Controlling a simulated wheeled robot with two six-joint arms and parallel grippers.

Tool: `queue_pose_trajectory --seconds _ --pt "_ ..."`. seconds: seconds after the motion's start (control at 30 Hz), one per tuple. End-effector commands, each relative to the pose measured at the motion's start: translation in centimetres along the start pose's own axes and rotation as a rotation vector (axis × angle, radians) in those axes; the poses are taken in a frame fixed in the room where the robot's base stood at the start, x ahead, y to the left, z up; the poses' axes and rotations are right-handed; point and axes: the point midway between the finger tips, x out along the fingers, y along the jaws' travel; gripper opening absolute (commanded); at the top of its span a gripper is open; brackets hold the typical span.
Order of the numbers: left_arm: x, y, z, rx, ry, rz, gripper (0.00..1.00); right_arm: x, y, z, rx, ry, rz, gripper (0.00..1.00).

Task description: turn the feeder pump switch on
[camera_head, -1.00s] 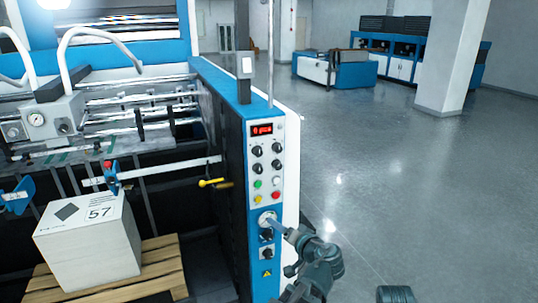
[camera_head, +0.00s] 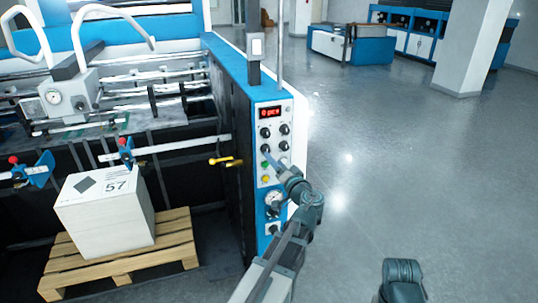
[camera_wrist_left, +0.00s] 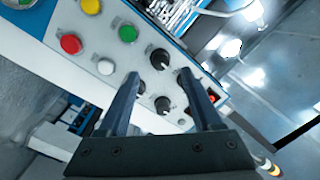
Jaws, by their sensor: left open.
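The control panel (camera_head: 271,181) stands on the end of the blue machine. Its upper part has a red-lit display (camera_head: 270,113) and a group of black rotary knobs (camera_head: 284,129). In the left wrist view, two knobs show plainly, one (camera_wrist_left: 160,58) and another (camera_wrist_left: 163,105), with others partly behind my fingers. I cannot read which one is the feeder pump switch. My left gripper (camera_head: 268,153) is open, its fingertips close in front of the knobs. In the left wrist view the fingers (camera_wrist_left: 158,76) spread over the knob group, with nothing gripped; contact cannot be told. My right gripper is out of view.
Below the knobs are green (camera_wrist_left: 128,34), red (camera_wrist_left: 71,44), yellow (camera_wrist_left: 91,6) and white (camera_wrist_left: 105,66) buttons. A yellow lever (camera_head: 226,161) sticks out left of the panel. The floor at right is clear.

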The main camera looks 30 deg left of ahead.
Motion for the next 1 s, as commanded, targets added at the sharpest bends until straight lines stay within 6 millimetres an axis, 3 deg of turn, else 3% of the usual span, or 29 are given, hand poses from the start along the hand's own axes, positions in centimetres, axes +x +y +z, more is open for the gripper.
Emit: queue_pose_trajectory --seconds 0.1,0.3,0.77,1.0 --pt "2.4 0.1 -0.1 0.000 -0.002 -0.002 0.66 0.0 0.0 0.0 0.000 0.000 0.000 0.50" --pt "4.7 0.1 -0.1 0.000 -0.001 0.000 0.66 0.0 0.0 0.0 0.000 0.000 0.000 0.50" --pt "5.5 0.0 0.0 0.000 0.000 0.001 0.66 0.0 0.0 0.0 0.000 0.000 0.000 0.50" --pt "5.5 0.0 0.0 0.000 0.000 0.001 0.25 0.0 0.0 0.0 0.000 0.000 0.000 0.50"
